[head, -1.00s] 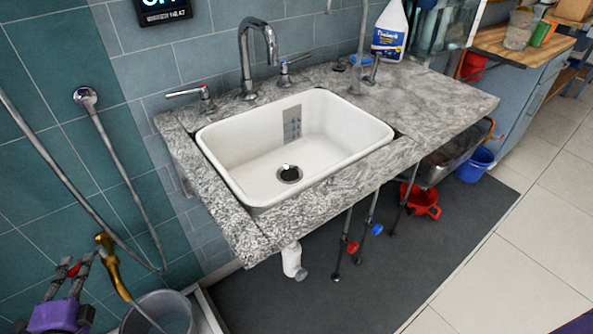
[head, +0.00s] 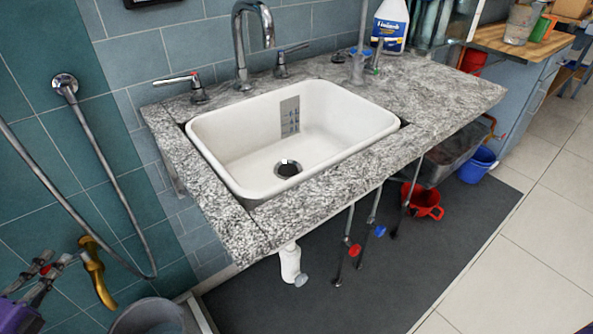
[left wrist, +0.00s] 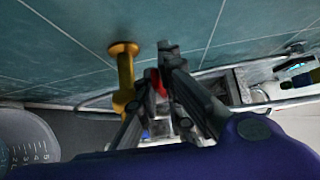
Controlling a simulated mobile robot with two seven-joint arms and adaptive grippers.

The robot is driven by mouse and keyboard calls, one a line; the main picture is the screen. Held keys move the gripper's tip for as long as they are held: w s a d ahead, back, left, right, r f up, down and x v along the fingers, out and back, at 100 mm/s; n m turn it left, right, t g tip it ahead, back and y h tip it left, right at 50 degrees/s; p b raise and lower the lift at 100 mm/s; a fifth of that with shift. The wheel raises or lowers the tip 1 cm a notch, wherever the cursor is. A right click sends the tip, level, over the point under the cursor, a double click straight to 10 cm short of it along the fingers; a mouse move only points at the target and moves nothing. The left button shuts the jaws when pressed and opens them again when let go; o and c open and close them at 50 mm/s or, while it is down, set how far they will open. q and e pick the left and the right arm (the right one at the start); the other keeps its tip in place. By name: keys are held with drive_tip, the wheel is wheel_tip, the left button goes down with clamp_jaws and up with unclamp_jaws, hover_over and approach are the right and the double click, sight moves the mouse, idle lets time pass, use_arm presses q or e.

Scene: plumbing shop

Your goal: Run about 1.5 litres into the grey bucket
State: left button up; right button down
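The grey bucket (head: 150,318) is at the bottom left, cut off by the frame edge. In the left wrist view the bucket (left wrist: 28,145) shows scale marks on its wall. The brass tap (head: 98,272) sits on the tiled wall above the bucket. It also shows in the left wrist view (left wrist: 124,75). No stream shows below its spout now. My left gripper (head: 58,262) is beside the tap, and its fingertips (left wrist: 166,65) are close together in the left wrist view. A small red part shows between them; whether they grip it is unclear. My right gripper is out of view.
A white sink (head: 290,140) in a granite counter (head: 440,95) fills the middle. A hose (head: 100,150) hangs along the wall near the tap. A red bucket (head: 425,200) and a blue bucket (head: 477,165) stand under the counter. Tiled floor (head: 540,250) at right is clear.

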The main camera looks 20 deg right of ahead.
use_arm(q)
drive_tip(key=o, duration=0.3)
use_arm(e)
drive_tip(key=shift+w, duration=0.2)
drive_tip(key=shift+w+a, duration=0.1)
use_arm(q)
drive_tip(key=v, duration=1.2)
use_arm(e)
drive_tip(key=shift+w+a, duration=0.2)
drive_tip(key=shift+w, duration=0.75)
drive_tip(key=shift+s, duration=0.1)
